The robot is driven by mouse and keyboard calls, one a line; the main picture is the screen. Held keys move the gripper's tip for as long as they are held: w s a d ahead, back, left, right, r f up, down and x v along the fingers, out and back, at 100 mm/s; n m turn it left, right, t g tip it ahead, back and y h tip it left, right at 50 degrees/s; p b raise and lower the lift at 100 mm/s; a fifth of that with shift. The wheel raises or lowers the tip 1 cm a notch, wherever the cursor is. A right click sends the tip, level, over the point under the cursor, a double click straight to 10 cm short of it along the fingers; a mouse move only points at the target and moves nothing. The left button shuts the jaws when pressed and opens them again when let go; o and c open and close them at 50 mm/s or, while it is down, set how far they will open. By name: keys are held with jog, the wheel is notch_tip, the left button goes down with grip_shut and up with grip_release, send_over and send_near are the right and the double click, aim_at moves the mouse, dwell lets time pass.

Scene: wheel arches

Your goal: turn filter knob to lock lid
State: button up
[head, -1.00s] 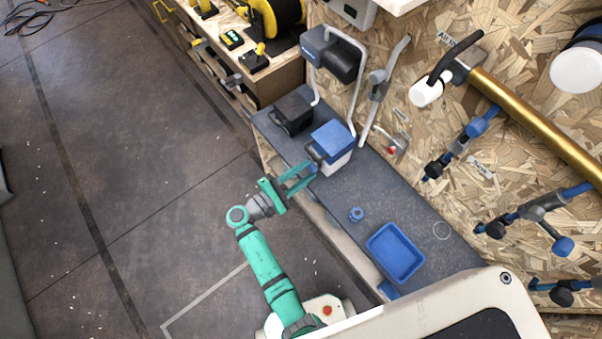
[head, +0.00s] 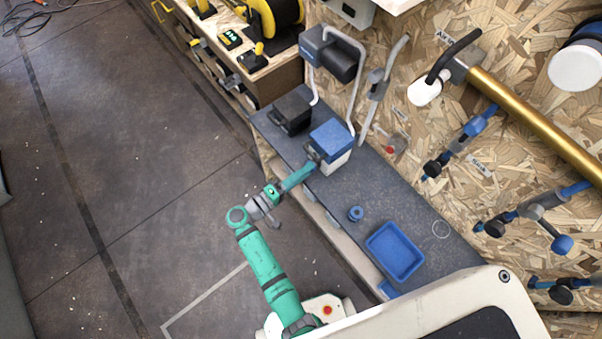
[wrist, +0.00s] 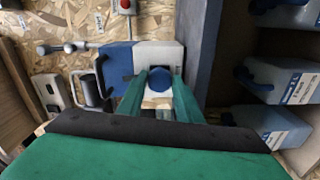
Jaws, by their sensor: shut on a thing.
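The filter box has a white body (head: 337,160) and a blue lid (head: 331,138), and stands on the bench. In the wrist view the white body (wrist: 158,52) and blue lid (wrist: 118,64) lie sideways, lid at left. The round blue knob (wrist: 158,77) is on the white face, between my fingertips. My gripper (wrist: 159,86) is shut on the knob, one finger on each side. In the head view my gripper (head: 311,167) reaches the box's front face, and the knob is hidden there. The lid sits on the body; whether it is locked cannot be told.
A black box (head: 292,112) stands just behind the filter box on the grey bench (head: 400,205). A blue tray (head: 396,252) and a small blue ring-like part (head: 355,214) lie nearer on the bench. A wall with pipes and valves runs along the right.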

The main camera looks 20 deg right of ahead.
jog(key=shift+s+d+f+m, duration=0.1)
jog(key=shift+s+d+m, duration=0.1)
jog(key=shift+m, duration=0.4)
jog(key=o, duration=1)
jog(key=shift+o, duration=0.2)
jog(key=shift+w+a, duration=0.1)
jog(key=v, duration=1)
jog(key=shift+a, duration=0.3)
jog(key=shift+a, duration=0.1)
